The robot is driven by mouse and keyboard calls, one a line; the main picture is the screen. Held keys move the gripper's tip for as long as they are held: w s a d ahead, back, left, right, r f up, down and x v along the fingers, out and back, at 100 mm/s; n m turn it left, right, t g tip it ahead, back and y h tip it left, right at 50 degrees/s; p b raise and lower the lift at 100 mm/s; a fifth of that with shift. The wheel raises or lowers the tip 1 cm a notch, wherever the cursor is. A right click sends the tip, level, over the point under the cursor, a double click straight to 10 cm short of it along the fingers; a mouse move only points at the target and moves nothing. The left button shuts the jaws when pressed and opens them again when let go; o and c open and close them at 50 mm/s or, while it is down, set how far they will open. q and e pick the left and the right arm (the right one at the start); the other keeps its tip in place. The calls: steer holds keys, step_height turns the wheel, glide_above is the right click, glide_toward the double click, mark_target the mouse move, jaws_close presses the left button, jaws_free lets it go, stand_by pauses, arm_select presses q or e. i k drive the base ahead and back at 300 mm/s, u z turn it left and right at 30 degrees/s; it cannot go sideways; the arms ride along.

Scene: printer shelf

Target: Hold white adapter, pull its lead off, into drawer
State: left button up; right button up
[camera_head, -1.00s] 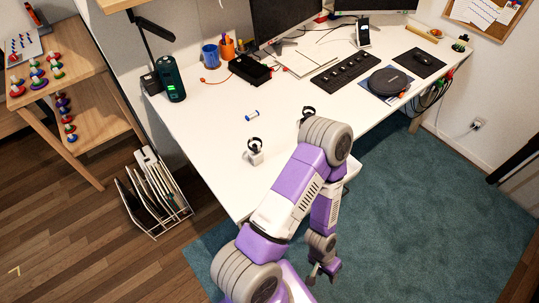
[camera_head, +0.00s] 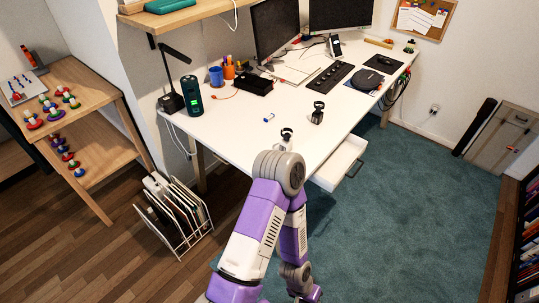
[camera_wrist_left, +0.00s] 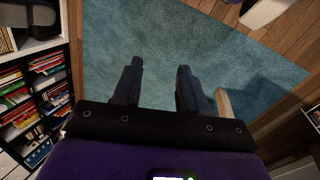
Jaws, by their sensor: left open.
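My left arm comes in from the bottom of the head view, and its gripper (camera_head: 306,293) hangs low over the carpet. In the left wrist view the two dark fingers (camera_wrist_left: 159,70) are apart, with only carpet between them. A white drawer (camera_head: 338,164) stands pulled out under the desk's front edge, to the right of my arm; its inside shows only in part. My right gripper is not in view.
The white desk (camera_head: 240,125) carries a white stand with a dark ring (camera_head: 286,135), a dark stand (camera_head: 318,113), a green cylinder (camera_head: 192,95) and a black box (camera_head: 254,83). A file rack (camera_head: 178,212) stands at left. The teal carpet (camera_head: 420,190) at right is clear.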

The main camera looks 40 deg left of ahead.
mark_target(285, 146)
steer(key=u, duration=1.25)
